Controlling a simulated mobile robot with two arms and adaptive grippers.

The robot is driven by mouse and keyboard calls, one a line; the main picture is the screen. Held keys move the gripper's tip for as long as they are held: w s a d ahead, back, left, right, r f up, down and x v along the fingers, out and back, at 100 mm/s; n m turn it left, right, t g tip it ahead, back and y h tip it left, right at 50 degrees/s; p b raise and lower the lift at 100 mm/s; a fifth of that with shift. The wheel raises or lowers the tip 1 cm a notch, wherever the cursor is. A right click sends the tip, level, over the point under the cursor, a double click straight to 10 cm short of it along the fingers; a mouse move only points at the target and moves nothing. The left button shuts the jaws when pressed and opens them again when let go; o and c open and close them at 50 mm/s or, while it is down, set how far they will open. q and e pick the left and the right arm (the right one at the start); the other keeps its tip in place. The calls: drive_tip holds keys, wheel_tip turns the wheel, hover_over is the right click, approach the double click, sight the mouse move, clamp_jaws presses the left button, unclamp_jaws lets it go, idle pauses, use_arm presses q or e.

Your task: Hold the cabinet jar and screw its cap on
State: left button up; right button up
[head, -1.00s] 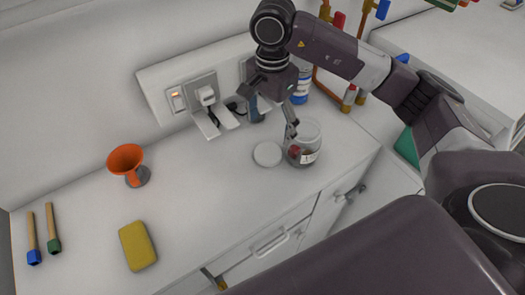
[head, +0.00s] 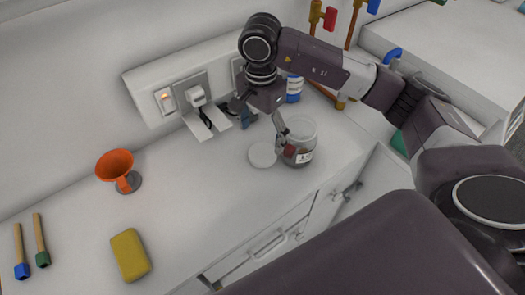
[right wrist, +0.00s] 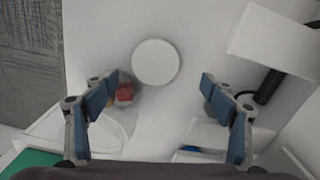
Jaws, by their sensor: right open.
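The clear glass jar (head: 303,135) stands open on the white counter, with red and brown contents and a label low on its side. The round white cap (head: 262,154) lies flat on the counter just left of the jar. My right gripper (head: 260,122) is open and empty above the counter, one finger in front of the jar. In the right wrist view the cap (right wrist: 155,62) shows beyond the gap between the open fingers (right wrist: 160,85). The jar is partly behind the left finger there, its red contents (right wrist: 123,93) showing. My left gripper is not in view.
Wall sockets (head: 180,95) with a plug and a blue-and-white container (head: 294,88) stand behind the gripper. An orange funnel (head: 115,163), a yellow sponge (head: 130,255) and two brushes (head: 30,245) lie to the left. The counter's middle is clear.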

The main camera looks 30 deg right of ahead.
sight(262, 153)
drive_tip(key=shift+s+f+p, duration=0.2)
drive_tip(key=shift+f+p, duration=0.25)
drive_tip(key=f, duration=0.1)
drive_tip(key=f+p, duration=0.2)
drive_tip(key=f, duration=0.1)
drive_tip(key=shift+s+a, duration=0.15)
drive_tip(key=shift+s, duration=0.2)
drive_tip(key=shift+w+f, duration=0.1)
drive_tip(key=shift+f, duration=0.1)
drive_tip(key=shift+c, duration=0.2)
drive_tip(key=c, duration=0.7)
